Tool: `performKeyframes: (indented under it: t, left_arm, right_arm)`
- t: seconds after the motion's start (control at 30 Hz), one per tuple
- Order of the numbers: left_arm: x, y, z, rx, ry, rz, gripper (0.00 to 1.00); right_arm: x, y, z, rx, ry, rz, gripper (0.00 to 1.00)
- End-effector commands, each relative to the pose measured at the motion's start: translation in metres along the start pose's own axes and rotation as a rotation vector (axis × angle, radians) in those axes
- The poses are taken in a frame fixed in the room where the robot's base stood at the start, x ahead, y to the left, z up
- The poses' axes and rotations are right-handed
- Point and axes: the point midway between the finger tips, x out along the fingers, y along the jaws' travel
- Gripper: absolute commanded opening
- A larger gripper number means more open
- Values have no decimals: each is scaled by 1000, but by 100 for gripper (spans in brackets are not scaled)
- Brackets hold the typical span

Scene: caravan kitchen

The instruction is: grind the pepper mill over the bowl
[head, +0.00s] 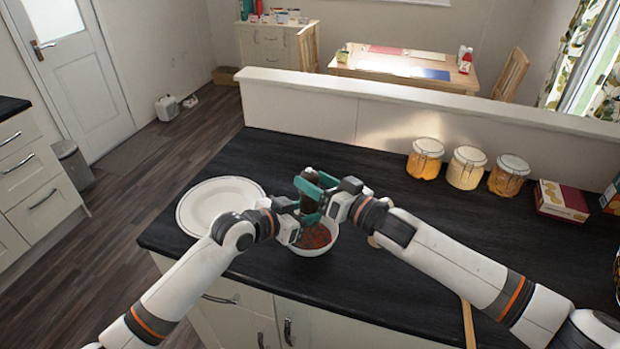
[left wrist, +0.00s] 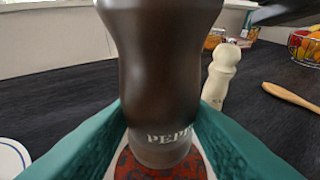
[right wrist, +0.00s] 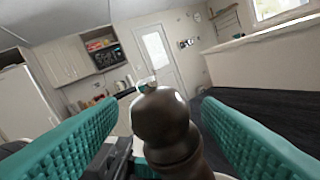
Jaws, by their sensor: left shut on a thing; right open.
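The dark brown pepper mill (head: 309,203) stands upright over the white bowl (head: 333,229), which has reddish-brown contents. My left gripper (head: 300,213) is shut on the mill's lower body; its teal fingers press on both sides in the left wrist view, where the lettering on the mill (left wrist: 160,60) is partly visible. My right gripper (head: 317,186) is open at the mill's top. In the right wrist view the mill's rounded head (right wrist: 165,125) sits between the spread fingers, with a gap at least on the right side. The grippers partly hide the mill and bowl.
A white plate (head: 207,204) lies left of the bowl. A cream mill (left wrist: 220,75) and a wooden utensil (left wrist: 291,95) are on the dark counter. Three jars, including one (head: 467,167), stand along the raised ledge (head: 400,110). A box (head: 562,200) is at right.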

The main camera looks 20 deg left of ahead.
Motion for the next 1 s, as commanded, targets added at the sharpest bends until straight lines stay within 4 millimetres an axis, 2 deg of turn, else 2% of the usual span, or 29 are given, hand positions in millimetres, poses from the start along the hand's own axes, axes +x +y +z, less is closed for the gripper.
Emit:
performKeyframes:
  t: [0.2,0.5,0.77,1.0]
  left_arm:
    - [0,0,1,0,-2,0,20]
    - [0,0,1,0,-2,0,20]
    - [0,0,1,0,-2,0,20]
    - [0,0,1,0,-2,0,20]
  right_arm:
    - [18,0,0,-1,1,-1,59]
    - [20,0,0,-1,1,-1,59]
    - [20,0,0,-1,1,-1,17]
    - [22,5,-3,4,-18,-30,15]
